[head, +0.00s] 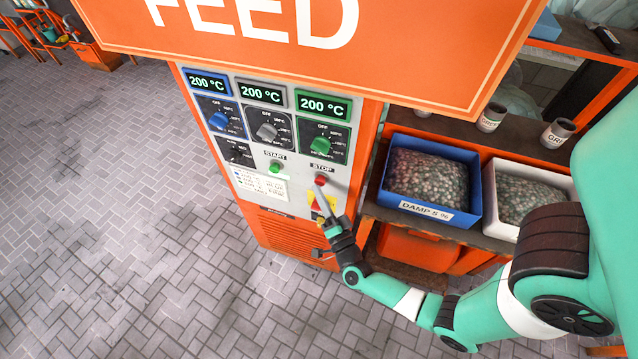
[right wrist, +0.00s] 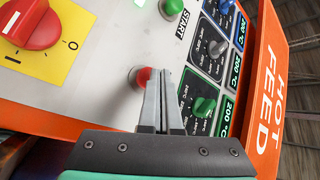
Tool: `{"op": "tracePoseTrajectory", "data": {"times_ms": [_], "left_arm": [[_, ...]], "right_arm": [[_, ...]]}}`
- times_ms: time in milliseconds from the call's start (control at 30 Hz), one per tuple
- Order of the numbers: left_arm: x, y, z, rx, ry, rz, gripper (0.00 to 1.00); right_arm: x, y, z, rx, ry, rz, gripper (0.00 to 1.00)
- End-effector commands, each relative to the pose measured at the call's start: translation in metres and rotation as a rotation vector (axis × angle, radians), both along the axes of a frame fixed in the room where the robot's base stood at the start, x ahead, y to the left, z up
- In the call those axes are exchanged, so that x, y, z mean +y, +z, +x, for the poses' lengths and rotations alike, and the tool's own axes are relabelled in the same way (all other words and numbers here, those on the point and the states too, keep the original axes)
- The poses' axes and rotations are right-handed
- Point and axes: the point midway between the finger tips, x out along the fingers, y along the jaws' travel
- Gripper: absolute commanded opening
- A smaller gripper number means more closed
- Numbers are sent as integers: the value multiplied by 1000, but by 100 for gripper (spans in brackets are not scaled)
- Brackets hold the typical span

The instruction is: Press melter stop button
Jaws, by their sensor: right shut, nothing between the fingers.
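The red stop button (head: 321,181) sits on the grey control panel (head: 299,171), just below the STOP label. It also shows in the right wrist view (right wrist: 139,76), partly hidden behind my fingers. My right gripper (head: 319,190) is shut and empty, its fingertips at the button in the head view. In the right wrist view the shut fingertips (right wrist: 162,72) overlap the button's right side; I cannot tell whether they touch it. The green start button (head: 276,167) is to the left of the stop button. My left gripper is not in view.
A red rotary switch on a yellow plate (right wrist: 70,50) is beside the stop button. The orange FEED sign (head: 420,40) overhangs the panel. A blue bin (head: 470,170) and a white bin (head: 490,200) stand on the shelf at right.

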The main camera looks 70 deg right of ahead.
Motion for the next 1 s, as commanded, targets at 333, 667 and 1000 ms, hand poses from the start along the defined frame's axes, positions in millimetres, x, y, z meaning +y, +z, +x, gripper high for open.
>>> {"op": "tracePoseTrajectory", "data": {"times_ms": [333, 667, 1000], "left_arm": [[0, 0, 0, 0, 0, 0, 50], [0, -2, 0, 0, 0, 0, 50], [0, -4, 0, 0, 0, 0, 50]], "right_arm": [[0, 0, 0, -1, 1, 0, 0], [-4, 0, 0, -1, 1, 0, 0], [-8, 0, 0, -1, 1, 0, 0]]}}
